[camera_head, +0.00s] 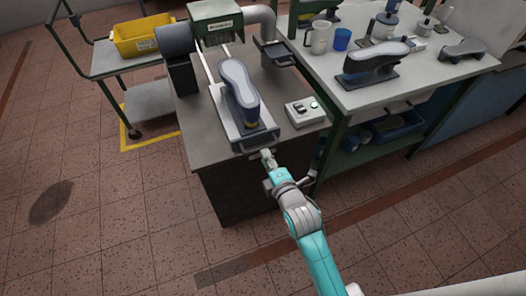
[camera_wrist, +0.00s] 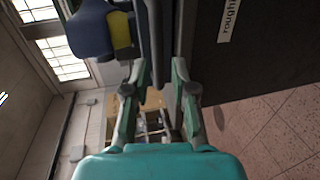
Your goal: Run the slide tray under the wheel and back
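The slide tray (camera_head: 228,124) sits on the machine bench on two pale rails, pulled toward the bench's front. A grey-blue shoe last (camera_head: 239,86) with a yellow part lies on it; it also shows in the wrist view (camera_wrist: 88,32). The wheel is hidden under the green hood (camera_head: 215,20) at the rails' back end. My gripper (camera_head: 266,153) is at the tray's front handle (camera_head: 262,147). In the wrist view my gripper (camera_wrist: 159,64) has its fingers apart, with a dark bar running between their tips. I cannot tell whether they touch it.
A control box (camera_head: 305,111) with buttons sits right of the tray. A workbench (camera_head: 375,95) with another last, a mug and a blue cup stands at right. A green cart with a yellow bin (camera_head: 143,36) stands at left. The floor in front is clear.

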